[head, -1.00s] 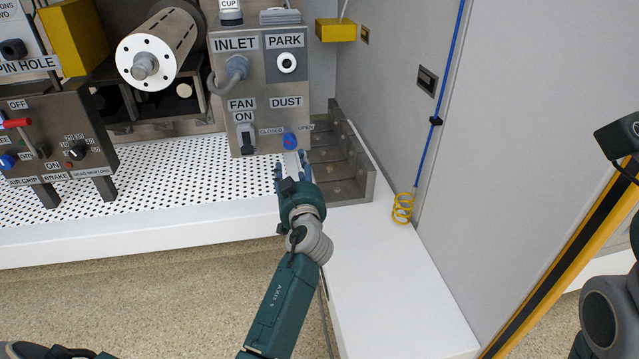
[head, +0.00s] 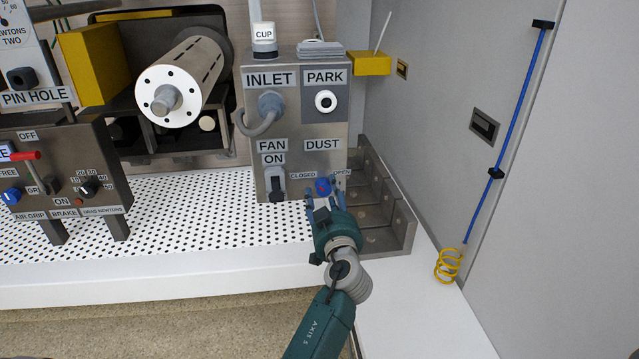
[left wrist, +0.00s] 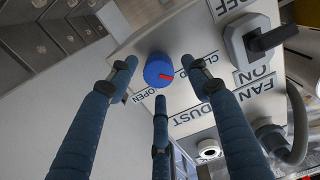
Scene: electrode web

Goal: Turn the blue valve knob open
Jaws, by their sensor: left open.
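The blue valve knob (head: 324,186) sits low on the grey panel box under the DUST label, between the words CLOSED and OPEN. In the left wrist view the knob (left wrist: 158,70) shows a red mark pointing toward the CLOSED side. My left gripper (head: 325,200) is open just in front of the knob. In the left wrist view its fingers (left wrist: 155,85) are spread around the knob's outline, with no finger clearly touching it. My right gripper is not in view.
The fan switch (head: 275,184) is left of the knob and the inlet hose (head: 262,122) is above it. A stepped metal bracket (head: 385,205) stands close on the right. A perforated white table (head: 170,215) lies to the left.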

